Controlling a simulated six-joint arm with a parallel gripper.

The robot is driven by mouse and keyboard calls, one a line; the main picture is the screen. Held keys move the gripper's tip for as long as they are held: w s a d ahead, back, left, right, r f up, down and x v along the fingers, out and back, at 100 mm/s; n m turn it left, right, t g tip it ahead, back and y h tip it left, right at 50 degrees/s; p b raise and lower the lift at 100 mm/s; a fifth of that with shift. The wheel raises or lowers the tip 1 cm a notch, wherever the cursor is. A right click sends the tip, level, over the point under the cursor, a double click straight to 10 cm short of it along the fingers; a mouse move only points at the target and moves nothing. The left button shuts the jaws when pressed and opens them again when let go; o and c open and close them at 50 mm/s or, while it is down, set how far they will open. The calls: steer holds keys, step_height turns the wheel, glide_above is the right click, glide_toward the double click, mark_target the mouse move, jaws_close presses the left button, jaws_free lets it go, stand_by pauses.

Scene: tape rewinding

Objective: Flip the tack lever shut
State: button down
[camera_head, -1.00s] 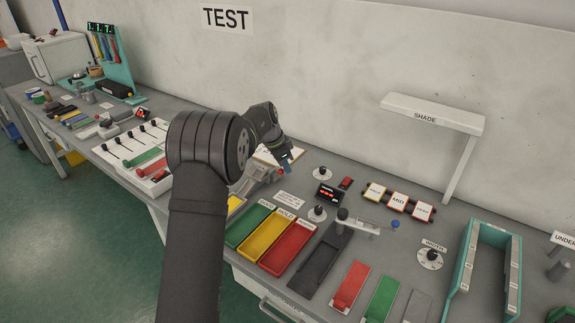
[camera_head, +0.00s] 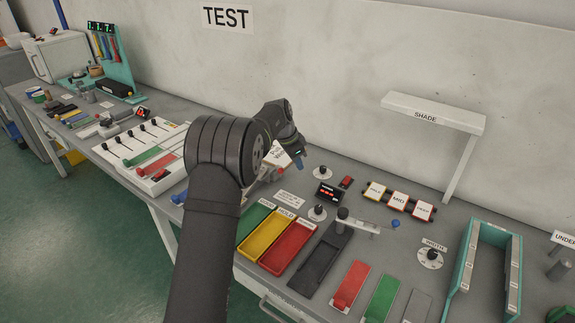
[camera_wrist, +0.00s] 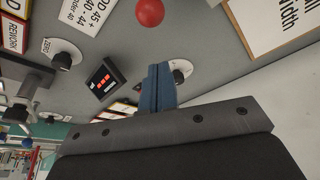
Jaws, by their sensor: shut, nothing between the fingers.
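A lever with a red ball knob (camera_wrist: 150,12) shows at the top of the wrist view; no label on it is readable. In the head view the red knob (camera_head: 281,171) is small, on a grey device (camera_head: 264,177) partly hidden by my arm. I cannot tell for sure that this is the tack lever, nor its exact angle. My gripper (camera_wrist: 157,88) has blue fingers, pressed together and empty. In the head view my gripper (camera_head: 299,162) hangs just right of and above the red knob, apart from it in the picture.
A dial (camera_head: 322,172) and a black display (camera_head: 330,194) stand right of my gripper. Green, yellow (camera_head: 268,237) and red trays lie in front. A printed sheet (camera_head: 278,155) is behind my gripper.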

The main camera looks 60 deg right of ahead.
steer(key=v, duration=1)
steer(key=shift+w, duration=0.2)
steer(key=shift+f, duration=0.1)
steer(key=x, duration=0.9)
steer(key=shift+s+f, duration=0.1)
steer(key=shift+s, duration=0.1)
steer(key=shift+w+d+f, duration=0.1)
steer(key=n, duration=0.2)
steer(key=w+n+t, duration=0.1)
steer(key=n, duration=0.1)
steer(key=w+d+n+t, duration=0.1)
steer(key=n, duration=0.1)
steer(key=shift+d+f+h, duration=0.1)
steer(key=shift+f+h, duration=0.1)
steer(key=shift+h, duration=0.1)
steer(key=shift+d, duration=1.4)
